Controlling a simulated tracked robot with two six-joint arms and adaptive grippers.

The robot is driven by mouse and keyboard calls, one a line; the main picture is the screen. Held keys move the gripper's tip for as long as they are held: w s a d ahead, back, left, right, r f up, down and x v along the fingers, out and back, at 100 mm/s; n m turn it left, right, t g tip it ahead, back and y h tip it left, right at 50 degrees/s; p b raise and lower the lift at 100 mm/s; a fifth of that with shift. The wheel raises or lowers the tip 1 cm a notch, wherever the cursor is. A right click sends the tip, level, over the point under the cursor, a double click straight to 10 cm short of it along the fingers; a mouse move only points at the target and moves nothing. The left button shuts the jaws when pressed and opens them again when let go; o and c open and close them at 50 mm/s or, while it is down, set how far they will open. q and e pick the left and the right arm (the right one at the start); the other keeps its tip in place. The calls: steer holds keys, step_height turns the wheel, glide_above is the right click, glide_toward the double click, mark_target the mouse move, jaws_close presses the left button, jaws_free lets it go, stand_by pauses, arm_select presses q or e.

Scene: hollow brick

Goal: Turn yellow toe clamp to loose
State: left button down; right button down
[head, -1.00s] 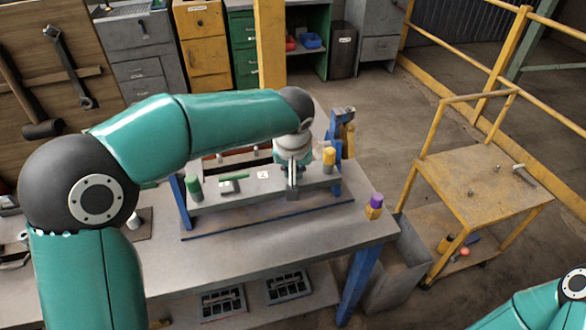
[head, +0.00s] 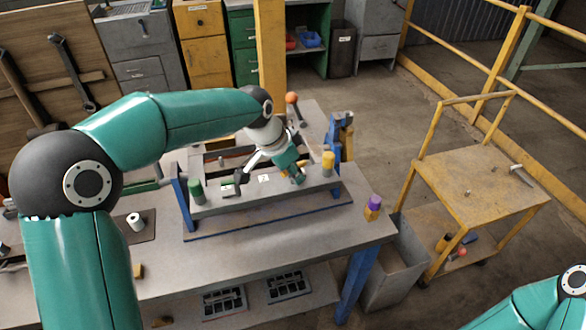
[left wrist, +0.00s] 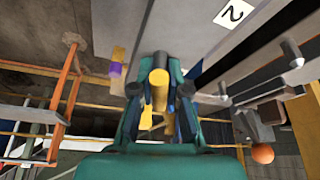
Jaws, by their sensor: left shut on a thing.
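The yellow toe clamp (head: 299,179) is on the right part of the grey fixture bar (head: 262,196), mostly hidden by my left gripper (head: 293,172). The gripper is tilted, pointing down and right, and is shut on the clamp's yellow part. In the left wrist view, yellow pieces show between the fingers of my left gripper (left wrist: 155,98); the contact itself is partly hidden. A yellow-capped post (head: 328,162) stands at the bar's right end, a green one (head: 196,190) at its left. Only part of my right arm shows; its gripper is out of view.
A purple-and-yellow block (head: 373,207) stands at the bench's right front corner. An orange-knobbed lever (head: 292,99) rises behind the fixture. A blue upright (head: 335,135) stands at its right.

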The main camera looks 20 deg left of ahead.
arm_select(q)
steer(key=m, duration=0.3)
steer(key=m+g+h+p, duration=0.1)
steer(key=m, duration=0.2)
steer(key=shift+w+r+g, duration=0.1)
steer(key=shift+r+g, duration=0.05)
steer(key=shift+g, duration=0.15)
stand_by(0.3)
steer(key=c, duration=1.2)
jaws_free()
steer(key=shift+a, duration=0.1)
steer(key=shift+o, duration=0.3)
steer(key=v, duration=1.1)
steer(key=shift+a+r, duration=0.25)
steer(key=shift+a, duration=0.05)
